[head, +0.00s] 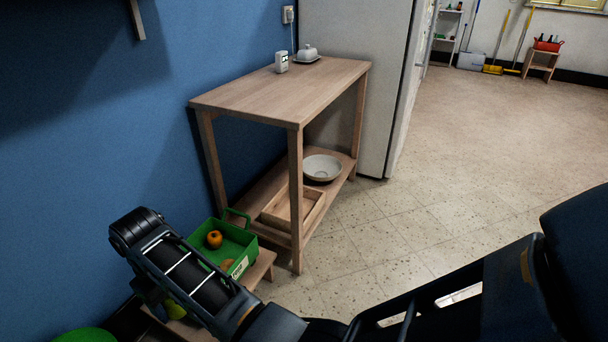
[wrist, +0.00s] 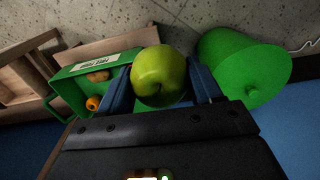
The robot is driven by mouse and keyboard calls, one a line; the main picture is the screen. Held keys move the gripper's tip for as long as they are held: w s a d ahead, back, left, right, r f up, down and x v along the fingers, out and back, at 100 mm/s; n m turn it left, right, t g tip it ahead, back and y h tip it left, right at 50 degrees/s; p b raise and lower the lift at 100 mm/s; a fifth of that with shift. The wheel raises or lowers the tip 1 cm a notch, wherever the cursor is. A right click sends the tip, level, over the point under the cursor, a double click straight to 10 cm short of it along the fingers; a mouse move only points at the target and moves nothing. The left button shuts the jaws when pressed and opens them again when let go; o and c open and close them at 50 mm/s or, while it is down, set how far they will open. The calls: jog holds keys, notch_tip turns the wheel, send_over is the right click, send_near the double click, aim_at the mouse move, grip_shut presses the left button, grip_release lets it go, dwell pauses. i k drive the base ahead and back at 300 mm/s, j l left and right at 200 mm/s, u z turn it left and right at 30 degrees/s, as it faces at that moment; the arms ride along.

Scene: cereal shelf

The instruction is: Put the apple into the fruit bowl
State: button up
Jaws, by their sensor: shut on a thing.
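A green apple (wrist: 158,76) sits between the two blue fingers of my gripper (wrist: 160,80) in the wrist view, and the gripper is shut on it. In the head view my own arm hides most of the gripper; a yellow-green patch of the apple (head: 175,309) shows below the arm at the lower left. A pale, shallow bowl (head: 322,168) stands on the lower shelf of the wooden table, well to the upper right of my gripper. Its visible inside looks empty.
A green crate (head: 238,229) holding an orange fruit (head: 214,239) and a brownish item stands on a low wooden stand. A wooden tray (head: 283,211) is beside the bowl. A table leg (head: 296,200) stands in front of the shelf. A green bin (wrist: 240,70) is nearby. Floor at right is clear.

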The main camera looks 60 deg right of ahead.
aim_at(323, 176)
jog(key=k+z, duration=0.1)
jog(key=z, duration=0.35)
jog(key=k+z, duration=0.1)
jog(key=z, duration=0.3)
jog(key=k+l+z, duration=0.1)
jog(key=z, duration=0.35)
jog(key=i+j+z, duration=0.2)
jog(key=j, duration=0.35)
jog(key=i+j+z, duration=0.2)
jog(key=j, duration=0.35)
jog(key=j+z, duration=0.2)
jog(key=j, duration=0.4)
